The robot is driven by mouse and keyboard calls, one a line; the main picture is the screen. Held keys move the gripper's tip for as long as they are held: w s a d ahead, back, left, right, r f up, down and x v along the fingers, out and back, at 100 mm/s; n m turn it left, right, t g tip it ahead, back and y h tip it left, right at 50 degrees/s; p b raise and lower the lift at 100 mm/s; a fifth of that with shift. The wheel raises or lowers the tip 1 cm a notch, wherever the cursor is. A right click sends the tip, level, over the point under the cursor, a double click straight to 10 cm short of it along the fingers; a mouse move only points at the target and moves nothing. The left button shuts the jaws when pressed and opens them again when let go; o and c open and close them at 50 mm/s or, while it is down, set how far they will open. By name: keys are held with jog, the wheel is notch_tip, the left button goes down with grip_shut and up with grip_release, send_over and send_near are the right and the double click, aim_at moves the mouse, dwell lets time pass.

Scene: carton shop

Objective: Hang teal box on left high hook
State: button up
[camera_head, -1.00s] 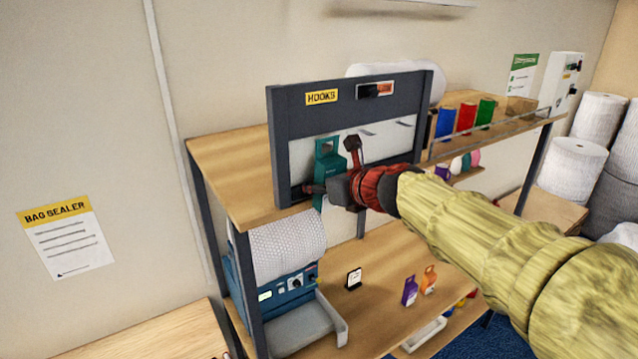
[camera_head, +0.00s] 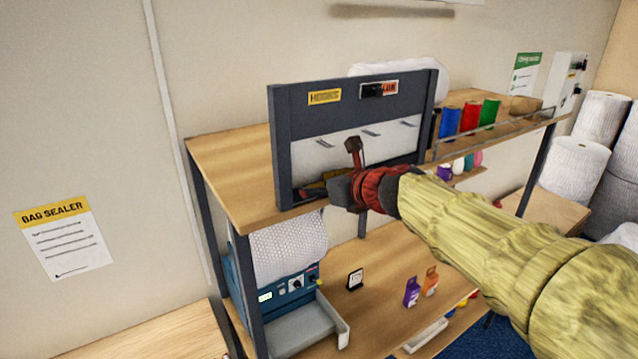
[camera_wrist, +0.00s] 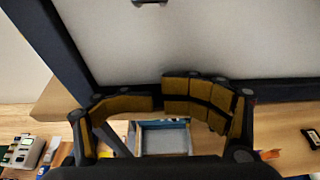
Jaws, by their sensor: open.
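My gripper (camera_head: 318,190) is open and empty in front of the lower left part of the hook board (camera_head: 278,150). Its yellow-padded fingers curve apart in the wrist view (camera_wrist: 158,100), with nothing between them. The teal box does not show in either current view. A left hook (camera_head: 325,143), a middle hook (camera_head: 370,132) and a right hook (camera_head: 408,124) stick out of the white panel, all bare. My gripper is below the left hook. Anything behind or under my gripper and arm is hidden.
The board stands on a wooden shelf (camera_head: 235,170). Below are a blue bag sealer (camera_head: 285,288) with a grey tray, a small black-framed card (camera_head: 355,279), a purple box (camera_head: 411,291) and an orange box (camera_head: 430,280). Coloured spools (camera_head: 468,117) stand to the right.

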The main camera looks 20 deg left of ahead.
jog(key=shift+d, duration=0.1)
jog(key=v, duration=1.1)
jog(key=s+d+f+n+g+h+b, duration=0.1)
jog(key=s+d+f+n+h+b, duration=0.2)
jog(key=s+d+f+n+b, duration=0.5)
jog(key=s+d+f+n+g+h+b, duration=0.1)
jog(key=s+d+f+n+h+b, duration=0.2)
jog(key=s+d+f+n+b, duration=0.6)
jog(key=s+d+f+n+g+h+b, duration=0.1)
jog(key=s+d+f+n+h+b, duration=0.3)
jog(key=f, duration=3)
jog(key=s+d+n+b, duration=0.5)
jog(key=d+b, duration=0.4)
jog(key=d, duration=0.1)
jog(key=shift+d, duration=0.35)
jog(key=shift+f, duration=0.1)
jog(key=shift+c, duration=0.6)
